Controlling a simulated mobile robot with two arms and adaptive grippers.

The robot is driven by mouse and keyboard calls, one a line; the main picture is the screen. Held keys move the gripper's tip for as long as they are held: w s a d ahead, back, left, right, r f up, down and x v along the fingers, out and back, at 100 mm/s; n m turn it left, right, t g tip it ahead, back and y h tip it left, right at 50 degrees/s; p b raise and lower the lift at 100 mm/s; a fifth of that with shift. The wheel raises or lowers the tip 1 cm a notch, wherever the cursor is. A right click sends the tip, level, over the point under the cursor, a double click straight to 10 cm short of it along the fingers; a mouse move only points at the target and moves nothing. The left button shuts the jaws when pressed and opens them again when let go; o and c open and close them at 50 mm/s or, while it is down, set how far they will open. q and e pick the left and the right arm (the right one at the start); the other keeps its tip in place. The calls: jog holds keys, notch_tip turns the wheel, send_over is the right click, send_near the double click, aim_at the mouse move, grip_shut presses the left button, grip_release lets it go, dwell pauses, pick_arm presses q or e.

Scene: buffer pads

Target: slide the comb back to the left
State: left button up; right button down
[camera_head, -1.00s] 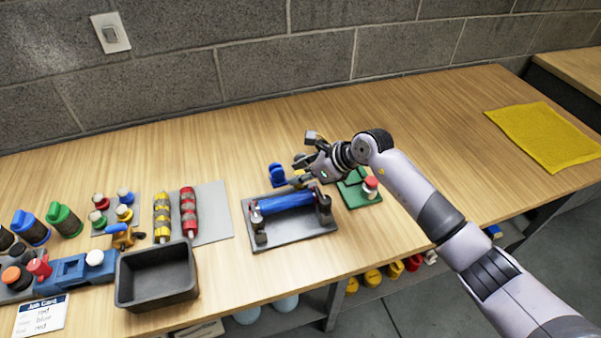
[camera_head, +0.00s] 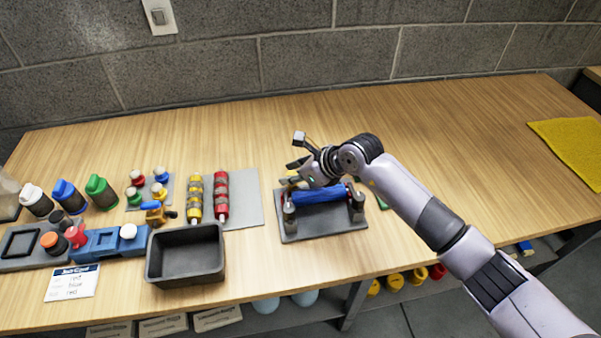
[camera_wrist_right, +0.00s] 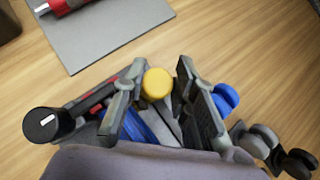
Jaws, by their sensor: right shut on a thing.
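A dark grey stand (camera_head: 330,226) holds a blue roller (camera_head: 322,195) between end posts, near the middle of the bench. My right gripper (camera_head: 293,172) is over the rear left side of this stand. In the right wrist view, it is shut on a piece with a round yellow knob (camera_wrist_right: 157,83), which sits between the fingers. This piece appears to be the comb; its teeth are hidden by the fingers. The blue roller is partly visible below the fingers (camera_wrist_right: 150,125). My left gripper is not in view.
A black tray (camera_head: 186,280), red and yellow rollers on a grey mat (camera_head: 245,205), and several bottles stand to the left. The bench's right is clear up to a yellow cloth (camera_head: 575,150).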

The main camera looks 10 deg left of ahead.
jog(key=c, duration=1.4)
grip_release()
jog(key=shift+s+a, duration=0.25)
jog(key=shift+a, duration=0.15)
jog(key=shift+o, duration=0.2)
jog(key=shift+d+r, duration=0.1)
jog(key=shift+d, duration=0.1)
jog(key=v, duration=1.1)
jog(key=shift+s+d+r, duration=0.15)
jog(key=shift+d+r, duration=0.05)
jog(key=shift+r, duration=0.05)
